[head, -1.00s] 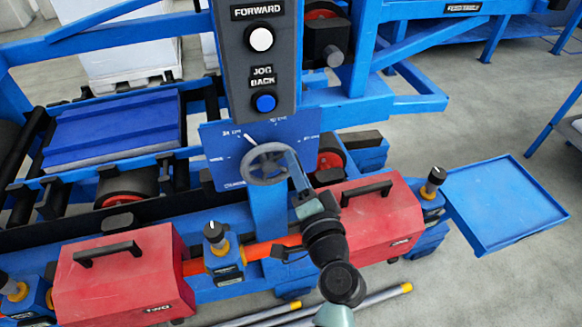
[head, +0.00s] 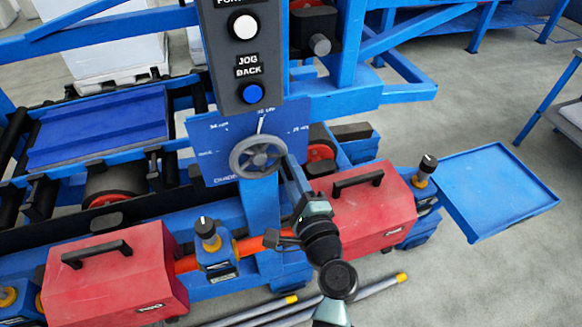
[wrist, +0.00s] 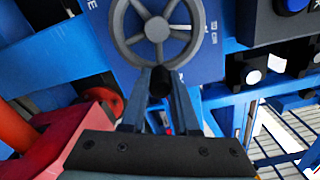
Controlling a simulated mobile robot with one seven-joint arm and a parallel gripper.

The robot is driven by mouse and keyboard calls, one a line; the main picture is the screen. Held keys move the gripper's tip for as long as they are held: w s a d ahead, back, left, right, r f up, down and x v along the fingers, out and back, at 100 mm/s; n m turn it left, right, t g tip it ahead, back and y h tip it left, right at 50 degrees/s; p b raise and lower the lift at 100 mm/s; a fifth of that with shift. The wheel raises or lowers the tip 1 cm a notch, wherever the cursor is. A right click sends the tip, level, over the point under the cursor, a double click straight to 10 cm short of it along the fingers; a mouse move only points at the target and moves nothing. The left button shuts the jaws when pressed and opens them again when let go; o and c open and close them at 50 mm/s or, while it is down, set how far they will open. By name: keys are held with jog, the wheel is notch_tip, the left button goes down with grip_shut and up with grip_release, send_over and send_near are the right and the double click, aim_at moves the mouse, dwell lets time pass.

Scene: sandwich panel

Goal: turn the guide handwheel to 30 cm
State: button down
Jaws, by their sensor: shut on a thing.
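The grey spoked guide handwheel (head: 258,158) is on a blue dial plate (head: 207,150) below the button column; it also shows in the wrist view (wrist: 157,28). A white pointer (head: 262,124) above the wheel points nearly straight up, close to the top label, which is cut off and blurred. A label at upper left seems to read 34 cm. My gripper (head: 289,168) reaches the wheel's lower right from below. In the wrist view my gripper (wrist: 160,85) is shut on the wheel's dark handle (wrist: 161,77) at the rim; the fingers partly hide it.
The button column (head: 245,55) stands just above the wheel, with a blue jog-back button (head: 252,94). A red box (head: 372,208) is close to the right of my arm, another red box (head: 115,275) at left. A blue tray (head: 497,190) is at far right.

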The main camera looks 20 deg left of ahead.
jog(key=shift+f+m, duration=0.3)
jog(key=shift+m, duration=0.1)
jog(key=c, duration=0.7)
grip_release()
jog(key=shift+r, duration=0.1)
jog(key=shift+s, duration=0.1)
jog(key=b+v, duration=0.2)
jog(key=v, duration=1)
jog(key=shift+s+d, duration=0.25)
jog(key=shift+s, duration=0.05)
